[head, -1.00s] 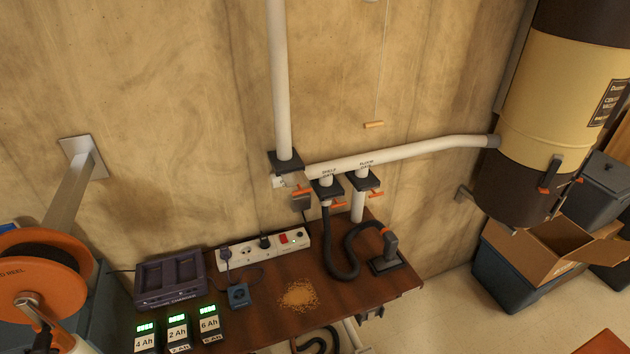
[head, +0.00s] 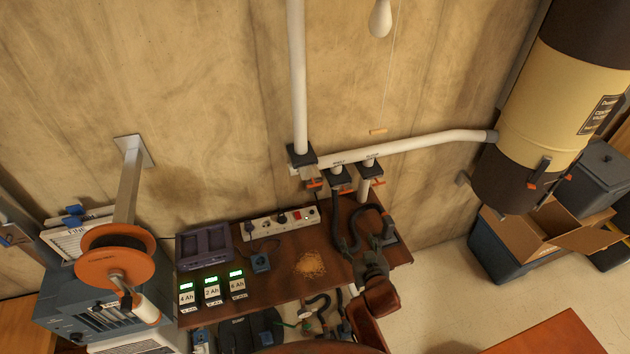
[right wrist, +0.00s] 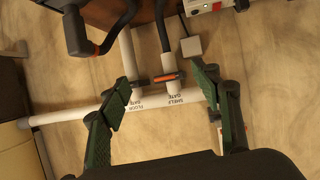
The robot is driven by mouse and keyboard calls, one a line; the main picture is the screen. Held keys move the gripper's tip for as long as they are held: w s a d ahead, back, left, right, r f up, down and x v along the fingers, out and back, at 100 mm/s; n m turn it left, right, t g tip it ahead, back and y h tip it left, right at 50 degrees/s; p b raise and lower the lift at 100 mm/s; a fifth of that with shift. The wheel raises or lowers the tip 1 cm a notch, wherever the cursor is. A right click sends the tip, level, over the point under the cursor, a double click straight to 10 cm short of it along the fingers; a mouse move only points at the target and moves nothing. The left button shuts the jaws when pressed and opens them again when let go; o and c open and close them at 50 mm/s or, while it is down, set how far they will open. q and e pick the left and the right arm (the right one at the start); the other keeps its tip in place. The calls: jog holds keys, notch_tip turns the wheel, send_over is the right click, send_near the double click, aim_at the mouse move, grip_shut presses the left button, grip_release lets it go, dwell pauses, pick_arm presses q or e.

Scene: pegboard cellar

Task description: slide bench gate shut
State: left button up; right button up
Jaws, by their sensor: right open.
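Three dark gate blocks with orange handles sit on the white wall pipe. The block under the tall vertical pipe (head: 301,155) has an unreadable label here; its orange handle (head: 313,184) sticks out below. The shelf gate (head: 337,175) and floor gate (head: 369,165) are to its right; their labels show in the right wrist view, with an orange handle (right wrist: 167,77) between the fingers. No label reading bench gate is legible. My right gripper (head: 372,256) is open and empty, below and in front of the gates; it also shows in the right wrist view (right wrist: 163,90). My left gripper is out of view.
The bench (head: 290,280) holds a power strip (head: 280,223), a charger (head: 204,245), battery packs (head: 212,288), sawdust (head: 310,265) and a black hose (head: 345,240) near my right gripper. A cord reel (head: 115,255) is at left, a vacuum drum (head: 545,115) at right.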

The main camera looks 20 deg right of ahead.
aim_at(315, 185)
jog(key=w+a+r+n+t+y, duration=0.1)
jog(key=w+a+r+t, duration=0.2)
jog(key=w+a+r, duration=0.25)
jog(key=w+a+r+t+y, duration=0.1)
jog(key=w+a+r+t, duration=0.1)
jog(key=w+a+r, duration=0.35)
jog(key=w, duration=0.1)
jog(key=w+r+p, duration=0.1)
jog(key=w+d+r, duration=0.1)
jog(key=w, duration=0.1)
jog(key=shift+w+p, duration=0.35)
jog(key=shift+w, duration=0.4)
jog(key=shift+c, duration=0.3)
grip_shut()
